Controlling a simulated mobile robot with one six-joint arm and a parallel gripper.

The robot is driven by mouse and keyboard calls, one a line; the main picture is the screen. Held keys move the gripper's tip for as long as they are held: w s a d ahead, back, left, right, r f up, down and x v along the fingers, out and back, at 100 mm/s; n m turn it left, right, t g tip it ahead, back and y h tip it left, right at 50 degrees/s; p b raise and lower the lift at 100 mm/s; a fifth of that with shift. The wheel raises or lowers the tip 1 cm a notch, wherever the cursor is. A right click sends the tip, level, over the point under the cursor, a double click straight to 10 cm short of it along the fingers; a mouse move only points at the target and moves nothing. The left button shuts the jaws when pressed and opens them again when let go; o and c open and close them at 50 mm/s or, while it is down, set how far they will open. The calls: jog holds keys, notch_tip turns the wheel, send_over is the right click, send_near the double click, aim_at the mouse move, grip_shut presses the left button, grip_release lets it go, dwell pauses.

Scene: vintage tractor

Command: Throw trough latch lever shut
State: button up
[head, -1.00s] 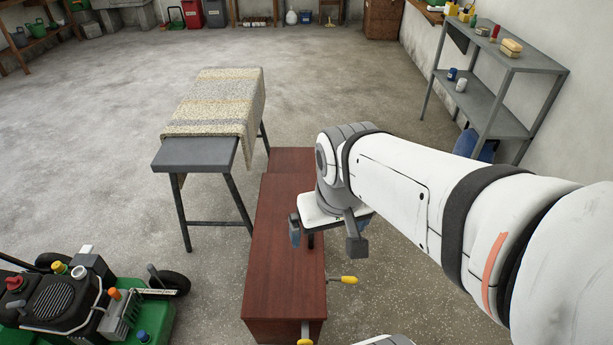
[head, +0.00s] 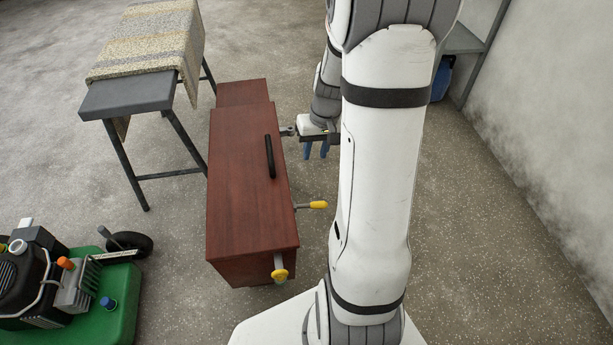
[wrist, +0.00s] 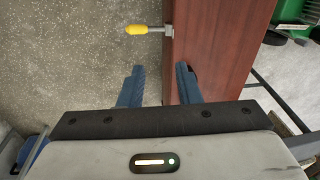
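The trough is a long red-brown box (head: 240,190) with a black bar handle (head: 269,157) on its lid. A lever with a yellow grip (head: 318,205) sticks out from its right side. Another yellow-gripped lever (head: 279,273) is on its near end. Which one is the latch lever I cannot tell. My gripper (head: 316,154) is open and empty beside the box's right side, farther back than the side lever, blue fingers pointing down. In the wrist view, my gripper (wrist: 160,72) straddles empty space; its right finger overlaps the box edge. One yellow-gripped lever (wrist: 148,29) lies ahead, apart from the fingers.
A dark table (head: 125,97) with a woven cloth (head: 150,45) stands left of the box. A green machine (head: 100,310) with a black engine is at the lower left. Floor is open right of the box, up to the wall (head: 560,130).

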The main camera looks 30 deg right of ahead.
aim_at(319, 203)
jog(key=shift+m+y, duration=0.3)
jog(key=shift+m, duration=0.2)
jog(key=d+f+b, duration=0.1)
jog(key=d+f, duration=0.1)
jog(key=f, duration=0.2)
jog(key=d+f+b, duration=0.1)
jog(key=d+f, duration=0.1)
jog(key=f, duration=0.2)
jog(key=w+d+f+b, duration=0.1)
jog(key=d+f, duration=0.1)
jog(key=f, duration=0.2)
jog(key=shift+f, duration=0.1)
grip_shut()
jog(key=f+b, duration=0.1)
jog(key=f, duration=0.3)
jog(key=a+f+b, duration=0.1)
jog(key=f, duration=0.4)
jog(key=a+f+b, duration=0.1)
jog(key=f, duration=0.3)
jog(key=shift+w+a+f, duration=0.15)
jog(key=shift+w+a, duration=0.05)
jog(key=shift+w, duration=0.15)
